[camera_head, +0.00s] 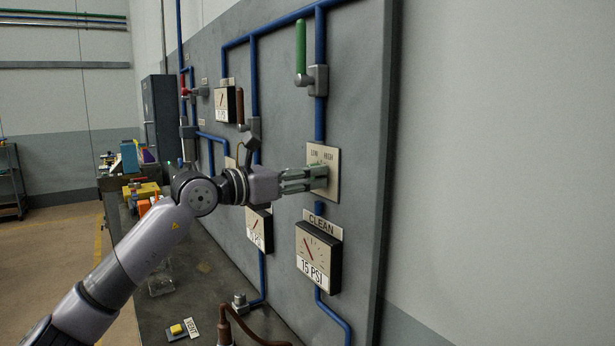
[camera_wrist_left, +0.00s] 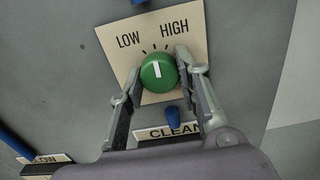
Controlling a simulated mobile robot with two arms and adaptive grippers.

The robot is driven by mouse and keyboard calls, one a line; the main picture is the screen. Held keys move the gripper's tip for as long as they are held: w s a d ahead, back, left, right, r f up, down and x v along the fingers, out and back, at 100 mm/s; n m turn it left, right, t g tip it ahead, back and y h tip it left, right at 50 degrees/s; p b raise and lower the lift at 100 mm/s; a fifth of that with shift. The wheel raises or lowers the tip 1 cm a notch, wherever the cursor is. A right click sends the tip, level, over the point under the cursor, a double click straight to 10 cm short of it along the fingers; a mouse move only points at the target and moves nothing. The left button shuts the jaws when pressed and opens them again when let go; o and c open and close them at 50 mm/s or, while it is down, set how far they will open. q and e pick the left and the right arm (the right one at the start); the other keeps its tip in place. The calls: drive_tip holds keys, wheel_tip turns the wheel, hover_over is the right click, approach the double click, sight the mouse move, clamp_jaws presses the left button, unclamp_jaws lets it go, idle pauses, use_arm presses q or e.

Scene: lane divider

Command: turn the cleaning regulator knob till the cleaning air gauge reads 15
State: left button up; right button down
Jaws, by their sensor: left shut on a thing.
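The green cleaning regulator knob (camera_wrist_left: 158,72) sits on a cream plate (camera_wrist_left: 113,38) marked LOW and HIGH. Its white mark points nearly straight up, between the two words. My left gripper (camera_head: 312,178) reaches the plate in the head view and hides most of the knob there. In the left wrist view its fingers (camera_wrist_left: 158,84) are shut on the knob, one on each side. The cleaning air gauge (camera_head: 317,257), under a CLEAN label (camera_head: 322,226) and with 15 PSI on its lower face, hangs below the plate. Its red needle tilts up to the left; its exact reading is too small to tell.
A green-handled valve (camera_head: 301,50) is above the plate on the blue pipe. Another gauge (camera_head: 259,230) is left of the CLEAN gauge. A yellow VENT button (camera_head: 177,329) and brown hose (camera_head: 250,332) are on the bench below. The wall right of the panel is bare.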

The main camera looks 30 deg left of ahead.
use_arm(q)
drive_tip(key=o, duration=1.1)
drive_tip(key=shift+o, duration=0.2)
drive_tip(key=v, duration=1.2)
drive_tip(key=shift+f, duration=0.1)
